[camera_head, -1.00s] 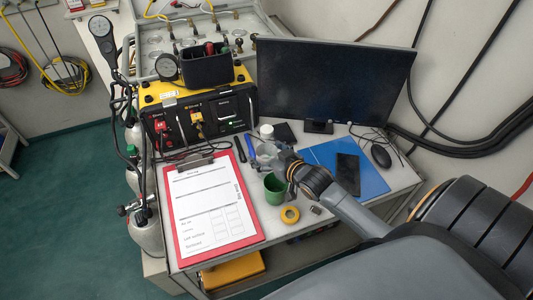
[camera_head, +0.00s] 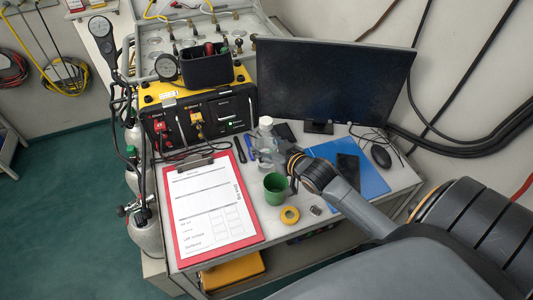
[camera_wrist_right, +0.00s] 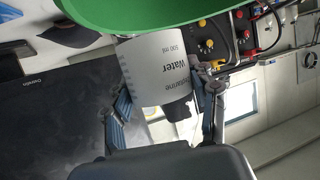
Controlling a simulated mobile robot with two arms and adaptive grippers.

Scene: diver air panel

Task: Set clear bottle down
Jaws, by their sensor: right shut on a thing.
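The clear bottle (camera_head: 265,138) with a white cap stands roughly upright over the desk, behind the green cup. My right gripper (camera_head: 268,156) is shut on it. In the right wrist view, its white label (camera_wrist_right: 160,72) reading "Water" and "500 ml" sits between the two fingers of my right gripper (camera_wrist_right: 168,98). The bottle's base is hidden behind the gripper and the green cup, so I cannot tell whether it touches the desk. My left gripper is not in view.
A red clipboard (camera_head: 258,237) lies left. A blue folder (camera_head: 370,180) with a phone (camera_head: 347,168) lies right. The monitor (camera_head: 330,80) and yellow-black panel (camera_head: 205,115) stand behind.

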